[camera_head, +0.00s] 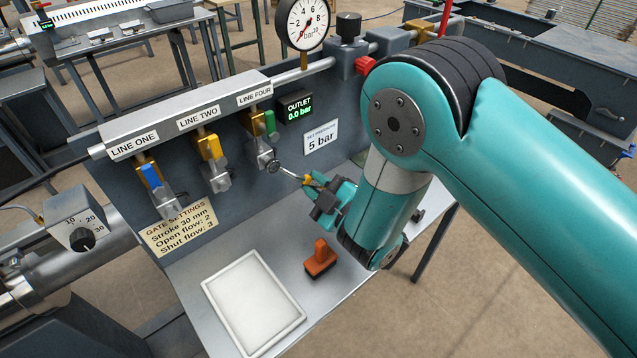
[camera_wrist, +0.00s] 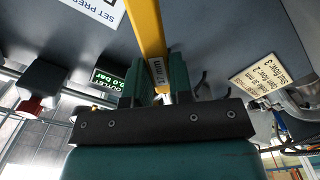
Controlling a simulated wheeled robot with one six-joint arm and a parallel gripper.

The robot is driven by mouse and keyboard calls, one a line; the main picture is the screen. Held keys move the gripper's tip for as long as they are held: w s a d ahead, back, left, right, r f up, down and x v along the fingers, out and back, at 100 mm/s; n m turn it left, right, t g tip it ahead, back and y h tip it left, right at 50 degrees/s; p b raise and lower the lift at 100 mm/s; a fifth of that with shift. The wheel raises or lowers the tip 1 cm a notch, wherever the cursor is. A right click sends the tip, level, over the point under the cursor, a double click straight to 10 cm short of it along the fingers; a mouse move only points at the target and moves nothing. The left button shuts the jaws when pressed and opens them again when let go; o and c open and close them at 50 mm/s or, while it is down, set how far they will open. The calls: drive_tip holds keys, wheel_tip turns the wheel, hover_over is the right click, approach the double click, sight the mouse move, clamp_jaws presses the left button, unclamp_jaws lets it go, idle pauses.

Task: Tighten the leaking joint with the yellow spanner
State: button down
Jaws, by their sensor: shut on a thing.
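My gripper (camera_head: 325,192) is shut on the yellow spanner (camera_wrist: 148,30), marked "17 mm", in the wrist view. Its fingers (camera_wrist: 158,82) clasp the handle from both sides, and the far end runs out of that view. In the head view a little yellow shows at the fingers. A thin pale shaft reaches left from there to a dark round end (camera_head: 273,166), below the line four valve (camera_head: 270,124); I cannot tell whether it touches anything. The line one valve (camera_head: 152,177) is blue and the line two valve (camera_head: 214,147) is yellow. No leak is visible.
A white tray (camera_head: 209,289) and an orange handled block (camera_head: 320,259) stand on the grey bench. Above are a round gauge (camera_head: 303,20), an outlet display (camera_head: 297,108) reading 0.0 bar and a red knob (camera_head: 365,66).

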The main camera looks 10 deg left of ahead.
drive_tip(key=shift+w+a+p, duration=0.4)
drive_tip(key=shift+a+p, duration=0.1)
drive_tip(key=shift+p, duration=0.5)
drive_tip(key=shift+s+a+f+m+b, duration=0.25)
drive_tip(key=shift+f+m+b, duration=0.25)
drive_tip(key=shift+b, duration=0.35)
drive_tip(key=shift+r, duration=0.2)
drive_tip(key=shift+d, duration=0.1)
drive_tip(key=shift+s+d+b, duration=0.35)
drive_tip(key=shift+d+b, duration=0.05)
drive_tip(key=shift+b, duration=0.4)
drive_tip(key=shift+s+d+b, duration=0.2)
drive_tip(key=shift+b, duration=0.2)
